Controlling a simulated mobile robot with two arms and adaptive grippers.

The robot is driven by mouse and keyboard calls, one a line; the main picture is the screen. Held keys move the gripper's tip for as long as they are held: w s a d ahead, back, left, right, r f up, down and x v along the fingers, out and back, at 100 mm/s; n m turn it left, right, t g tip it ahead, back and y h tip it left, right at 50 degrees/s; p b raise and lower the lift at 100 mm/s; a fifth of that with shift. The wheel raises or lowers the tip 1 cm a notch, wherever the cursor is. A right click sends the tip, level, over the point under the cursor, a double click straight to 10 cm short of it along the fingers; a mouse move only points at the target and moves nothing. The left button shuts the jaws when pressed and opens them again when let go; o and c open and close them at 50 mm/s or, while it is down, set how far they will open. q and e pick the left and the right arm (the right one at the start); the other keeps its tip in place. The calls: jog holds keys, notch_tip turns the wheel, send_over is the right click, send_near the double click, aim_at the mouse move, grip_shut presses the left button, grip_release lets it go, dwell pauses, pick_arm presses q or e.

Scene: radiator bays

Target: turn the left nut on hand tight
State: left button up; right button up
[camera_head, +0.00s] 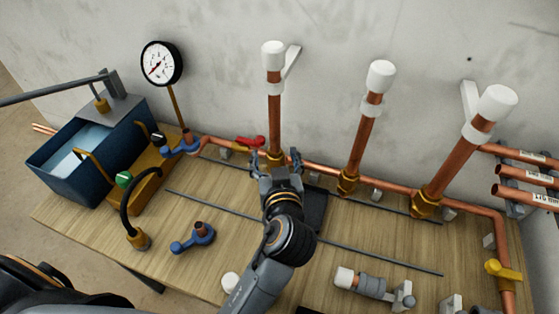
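Three copper risers with white caps stand along the wall. The left riser (274,112) meets the horizontal copper pipe at a brass left nut (275,158). My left gripper (275,160) is at this nut, one finger on each side. The fingers look spread, with a gap beside the nut, so it seems open. The gripper hides the lower part of the joint, so I cannot tell how the nut sits on its thread. The middle nut (347,181) and right nut (426,204) sit at the feet of their risers. My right gripper is not in view.
A red-handled valve (250,142) sits close left of the gripper. A pressure gauge (162,64), a blue water tank (83,163) and a black hose (126,205) are at the left. A blue fitting (194,238) and a grey fitting (368,286) lie in front on the bench.

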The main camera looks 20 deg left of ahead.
pick_arm(q)
jog(key=shift+d, duration=0.1)
jog(key=c, duration=0.7)
jog(key=shift+c, duration=1)
jog(key=shift+r+m+h+p, duration=0.15)
jog(key=shift+m+h+p, duration=0.15)
jog(key=shift+h+p, duration=0.15)
jog(key=shift+m+t+h+p, duration=0.3)
jog(key=shift+m+h+p, duration=0.2)
jog(key=shift+h, duration=0.05)
jog(key=shift+m+h+p, duration=0.5)
jog(key=shift+h, duration=0.3)
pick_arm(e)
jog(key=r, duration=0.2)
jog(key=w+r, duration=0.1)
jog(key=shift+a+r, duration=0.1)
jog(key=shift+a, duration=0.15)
